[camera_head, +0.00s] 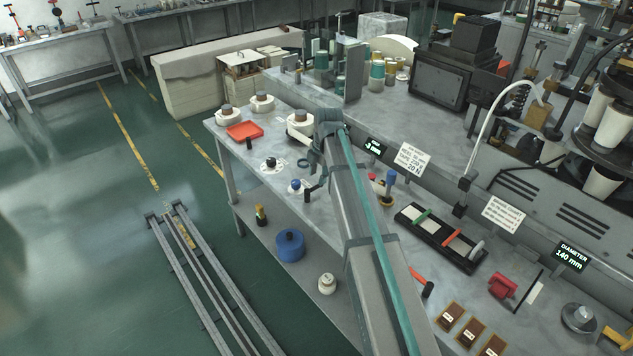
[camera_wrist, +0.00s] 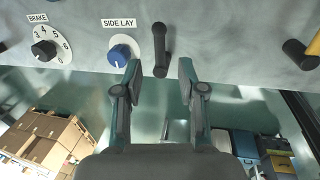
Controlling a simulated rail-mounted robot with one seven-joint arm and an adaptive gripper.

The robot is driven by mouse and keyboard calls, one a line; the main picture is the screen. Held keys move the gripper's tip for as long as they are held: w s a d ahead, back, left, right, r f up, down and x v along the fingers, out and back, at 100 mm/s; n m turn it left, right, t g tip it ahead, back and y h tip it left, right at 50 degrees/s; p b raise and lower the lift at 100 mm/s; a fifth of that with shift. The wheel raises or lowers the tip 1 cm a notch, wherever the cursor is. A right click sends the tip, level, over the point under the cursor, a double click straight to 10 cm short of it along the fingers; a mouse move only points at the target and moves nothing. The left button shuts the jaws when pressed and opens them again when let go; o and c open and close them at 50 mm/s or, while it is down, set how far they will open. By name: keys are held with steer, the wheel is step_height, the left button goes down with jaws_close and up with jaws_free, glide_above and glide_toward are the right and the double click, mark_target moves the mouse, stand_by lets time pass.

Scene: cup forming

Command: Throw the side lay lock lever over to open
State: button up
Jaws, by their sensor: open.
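The side lay lock lever (camera_wrist: 160,47) is a black bar beside the blue side lay knob (camera_wrist: 122,52), which sits on a white disc under a "SIDE LAY" label. In the wrist view the lever points down the picture from its pivot. My gripper (camera_wrist: 159,72) is open, with one finger on each side of the lever's lower end; I see gaps and no clear contact. In the head view the blue knob (camera_head: 295,185) and the dark lever (camera_head: 311,192) are at the bench's front edge, just below my gripper (camera_head: 314,170).
The numbered brake dial (camera_wrist: 43,50) is left of the side lay knob. Another black handle (camera_wrist: 300,54) is at the right. In the head view a red tray (camera_head: 244,130) and wooden-topped white pots stand farther left on the bench. Open floor lies in front.

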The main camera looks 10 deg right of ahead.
mark_target(316, 187)
steer(key=shift+w+a+f+p, duration=0.1)
steer(key=shift+w+f+p, duration=0.05)
steer(key=shift+f, duration=0.65)
steer(key=shift+w+a+f+p, duration=0.1)
steer(key=shift+w+f+p, duration=0.1)
steer(key=shift+f, duration=0.65)
steer(key=shift+w+a+f+p, duration=0.1)
steer(key=shift+f+p, duration=0.05)
steer(key=shift+f, duration=0.65)
jaws_close()
